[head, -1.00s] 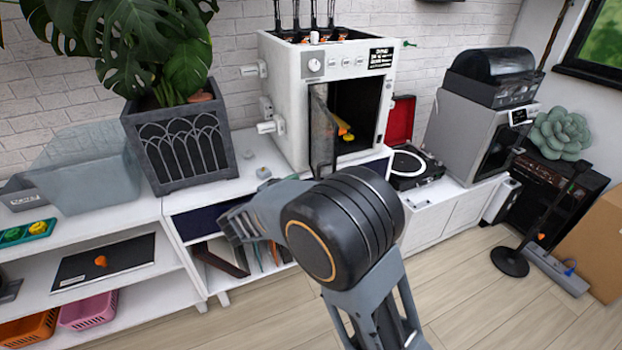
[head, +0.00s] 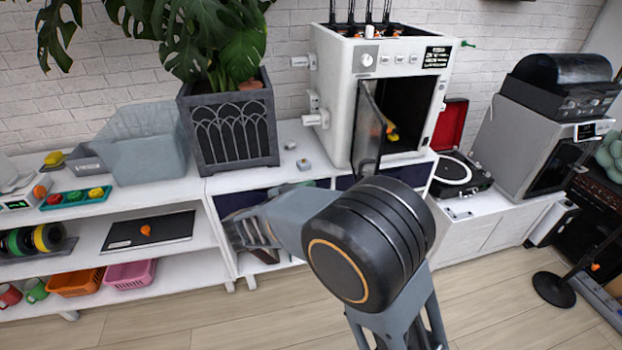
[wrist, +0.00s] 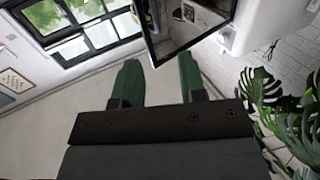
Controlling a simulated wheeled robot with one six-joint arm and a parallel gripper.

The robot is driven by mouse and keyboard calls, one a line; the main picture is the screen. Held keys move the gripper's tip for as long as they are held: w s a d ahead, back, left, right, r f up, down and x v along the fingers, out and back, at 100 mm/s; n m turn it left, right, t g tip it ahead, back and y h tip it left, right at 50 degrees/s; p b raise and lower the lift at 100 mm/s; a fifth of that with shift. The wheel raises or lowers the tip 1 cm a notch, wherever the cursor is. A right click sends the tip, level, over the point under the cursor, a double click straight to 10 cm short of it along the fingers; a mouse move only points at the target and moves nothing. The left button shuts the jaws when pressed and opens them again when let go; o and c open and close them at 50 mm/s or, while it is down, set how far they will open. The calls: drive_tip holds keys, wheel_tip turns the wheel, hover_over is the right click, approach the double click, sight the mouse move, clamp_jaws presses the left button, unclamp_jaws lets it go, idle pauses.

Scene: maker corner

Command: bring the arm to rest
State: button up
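My gripper (head: 250,232) is at the end of my folded arm, in front of the white shelf unit below the plant pot in the head view. In the wrist view, my gripper (wrist: 159,72) shows two dark green fingers spread apart with nothing between them. Its fingers touch nothing that I can see. Part of the shelf behind it is hidden by my arm.
A white cabinet machine (head: 370,97) stands behind my arm, its glass door (head: 368,130) swung open. A potted plant (head: 232,135) and a grey-blue bin (head: 150,150) stand left of it. A record player (head: 458,172) is to the right. Wooden floor (head: 215,325) is clear in front.

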drive_tip(key=shift+f, duration=0.1)
drive_tip(key=w+a+f+n+t+y, duration=0.2)
drive_tip(key=w+a+f+n+y, duration=0.15)
drive_tip(key=a+y, duration=0.35)
drive_tip(key=w+a+f+n+t+y, duration=0.2)
drive_tip(key=a+n+y, duration=0.35)
drive_tip(key=y, duration=0.45)
drive_tip(key=s+d+n+g+y+p, duration=0.4)
drive_tip(key=s+g, duration=0.4)
drive_tip(key=s, duration=0.4)
drive_tip(key=s+d+r+h+p, duration=0.1)
drive_tip(key=s+d+r, duration=0.3)
drive_tip(key=d, duration=0.5)
drive_tip(key=s+d+r+m+g+h+p, duration=0.1)
drive_tip(key=s+d+r+h, duration=0.3)
drive_tip(key=d, duration=0.6)
drive_tip(key=shift+s+d+g+h+p, duration=0.25)
drive_tip(key=shift+s+g+h+p, duration=0.1)
drive_tip(key=shift+s, duration=0.55)
